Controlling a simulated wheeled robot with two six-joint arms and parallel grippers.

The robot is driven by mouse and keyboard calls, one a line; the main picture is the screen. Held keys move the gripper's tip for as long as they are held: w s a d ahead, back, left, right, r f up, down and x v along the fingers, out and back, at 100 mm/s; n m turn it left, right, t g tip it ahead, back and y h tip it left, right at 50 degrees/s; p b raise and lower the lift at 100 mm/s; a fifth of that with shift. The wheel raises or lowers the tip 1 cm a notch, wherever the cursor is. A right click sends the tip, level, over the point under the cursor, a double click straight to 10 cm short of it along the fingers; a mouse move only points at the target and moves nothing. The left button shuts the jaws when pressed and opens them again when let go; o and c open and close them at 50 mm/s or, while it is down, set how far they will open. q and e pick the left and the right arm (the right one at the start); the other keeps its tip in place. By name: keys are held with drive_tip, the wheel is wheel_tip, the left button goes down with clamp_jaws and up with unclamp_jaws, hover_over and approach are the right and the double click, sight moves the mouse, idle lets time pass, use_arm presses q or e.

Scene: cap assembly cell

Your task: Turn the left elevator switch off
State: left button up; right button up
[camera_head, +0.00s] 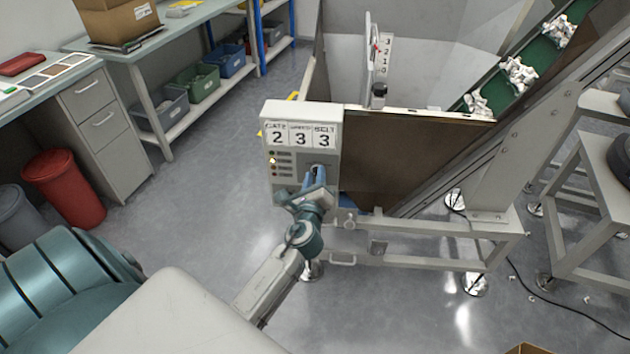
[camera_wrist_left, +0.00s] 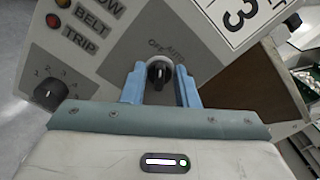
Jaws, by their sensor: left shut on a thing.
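The grey control box (camera_head: 299,112) stands on the front left of the elevator frame. Its display cards read 2, 3 and 3. The black rotary switch (camera_wrist_left: 159,73) sits on the lower panel, with small lettering above it that seems to read OFF and AUTO. My left gripper (camera_head: 318,172) reaches up to the box front. In the left wrist view the blue fingers (camera_wrist_left: 160,84) stand on either side of the switch, shut on it. In the head view the gripper hides the switch. Its exact pointing is hard to tell. My right gripper is not in view.
A second black knob (camera_wrist_left: 48,93) with numbers sits beside the switch on the panel. Indicator lamps (camera_head: 272,161) line the box's left side. The brown hopper wall (camera_head: 400,165) and green belt conveyor (camera_head: 535,60) stand to the right. Open floor lies left of the box.

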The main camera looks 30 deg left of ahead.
use_arm(q)
drive_tip(key=shift+f+n+b, duration=0.1)
drive_tip(key=shift+n+b, duration=0.2)
drive_tip(key=shift+n, duration=0.5)
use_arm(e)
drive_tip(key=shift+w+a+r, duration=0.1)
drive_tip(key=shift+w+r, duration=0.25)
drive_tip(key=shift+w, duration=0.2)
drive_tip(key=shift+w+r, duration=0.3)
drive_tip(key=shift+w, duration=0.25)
use_arm(q)
drive_tip(key=o, duration=1)
drive_tip(key=shift+b+v, duration=0.8)
drive_tip(key=shift+v, duration=4.6)
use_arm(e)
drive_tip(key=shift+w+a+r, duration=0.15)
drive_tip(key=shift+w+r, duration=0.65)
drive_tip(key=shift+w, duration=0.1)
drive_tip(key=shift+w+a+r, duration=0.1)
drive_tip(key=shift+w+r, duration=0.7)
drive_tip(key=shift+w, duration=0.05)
